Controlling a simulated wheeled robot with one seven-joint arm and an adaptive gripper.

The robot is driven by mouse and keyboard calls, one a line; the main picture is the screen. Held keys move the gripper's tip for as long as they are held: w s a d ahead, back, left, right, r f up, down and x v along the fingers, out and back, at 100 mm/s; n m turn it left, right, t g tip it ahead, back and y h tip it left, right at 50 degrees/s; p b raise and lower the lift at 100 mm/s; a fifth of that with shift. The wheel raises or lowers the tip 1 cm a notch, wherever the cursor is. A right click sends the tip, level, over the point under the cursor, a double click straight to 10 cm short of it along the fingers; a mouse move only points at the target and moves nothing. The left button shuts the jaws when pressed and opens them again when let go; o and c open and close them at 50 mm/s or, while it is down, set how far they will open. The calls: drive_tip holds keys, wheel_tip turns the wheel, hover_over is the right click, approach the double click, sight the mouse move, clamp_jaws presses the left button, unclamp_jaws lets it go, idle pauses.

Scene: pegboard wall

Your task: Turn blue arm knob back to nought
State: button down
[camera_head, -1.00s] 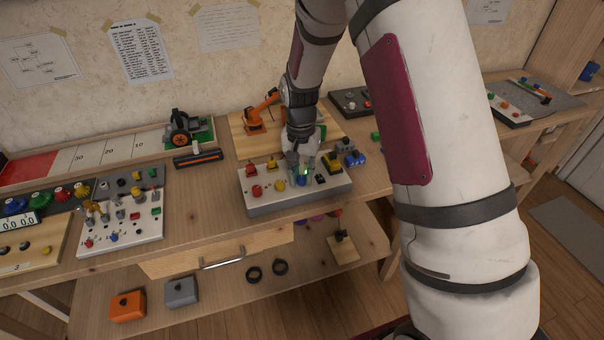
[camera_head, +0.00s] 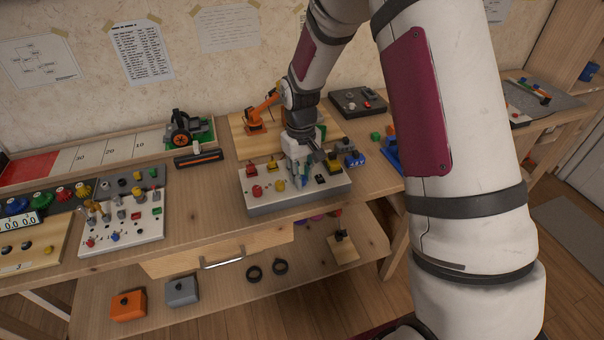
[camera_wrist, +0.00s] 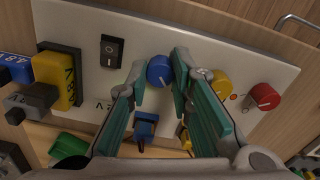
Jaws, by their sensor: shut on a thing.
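The blue knob (camera_wrist: 159,70) sits on a pale control panel (camera_wrist: 215,50), its white pointer line toward the lower right in the wrist view. My gripper (camera_wrist: 161,72) is shut on it, with one green-lined finger on each side. In the head view my gripper (camera_head: 299,178) reaches down onto the panel (camera_head: 270,206) and mostly hides the blue knob. A small orange robot arm (camera_head: 262,112) stands on a wooden board behind the panel.
Close by on the panel are a yellow knob (camera_wrist: 221,82), a red knob (camera_wrist: 264,97), a black rocker switch (camera_wrist: 112,50) and a yellow connector block (camera_wrist: 55,75). Another panel (camera_head: 145,225) stands to the left. Bare bench lies between the two panels.

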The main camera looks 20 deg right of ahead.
drive_tip(key=shift+n, duration=0.5)
drive_tip(key=c, duration=1.4)
unclamp_jaws()
drive_tip(key=shift+r, duration=0.1)
wheel_tip(320, 180, up, 12)
drive_tip(key=shift+a+f, duration=0.1)
drive_tip(key=shift+a, duration=0.05)
drive_tip(key=shift+s, duration=0.1)
